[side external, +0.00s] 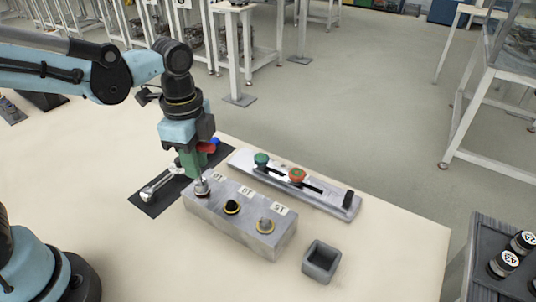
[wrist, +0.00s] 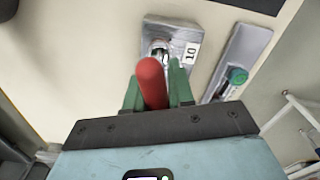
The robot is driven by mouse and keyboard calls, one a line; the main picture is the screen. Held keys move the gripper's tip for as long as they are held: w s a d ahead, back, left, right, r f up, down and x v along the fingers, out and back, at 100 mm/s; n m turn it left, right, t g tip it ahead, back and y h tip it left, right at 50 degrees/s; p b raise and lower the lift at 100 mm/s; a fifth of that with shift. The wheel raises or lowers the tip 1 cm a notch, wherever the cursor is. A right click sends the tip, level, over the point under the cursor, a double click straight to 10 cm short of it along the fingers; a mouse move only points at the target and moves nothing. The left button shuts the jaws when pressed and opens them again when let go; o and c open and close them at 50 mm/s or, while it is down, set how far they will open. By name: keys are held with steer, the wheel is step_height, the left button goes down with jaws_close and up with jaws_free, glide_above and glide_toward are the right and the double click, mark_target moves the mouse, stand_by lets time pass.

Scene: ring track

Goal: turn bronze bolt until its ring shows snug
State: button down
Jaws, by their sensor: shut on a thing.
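My gripper (side external: 192,162) is shut on a tool with a red handle (wrist: 152,82), which sits between the green fingers. The tool's silver end (side external: 201,187) is at the left position of the grey block (side external: 240,235) and covers the bolt there, so its colour and ring are hidden. A black-headed bolt (side external: 232,207) with a yellow ring is in the middle. I cannot tell by colour which bolt is bronze.
A silver wrench (side external: 160,184) lies on a dark mat (side external: 150,206), left of the block. Behind the block is a grey slotted track (side external: 325,198) with a green knob (side external: 261,159) and a red knob (side external: 297,175). An empty square grey cup (side external: 321,262) stands at right.

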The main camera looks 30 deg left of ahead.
steer(key=shift+m, duration=1.1)
steer(key=shift+m, duration=2.4)
steer(key=shift+m, duration=1.2)
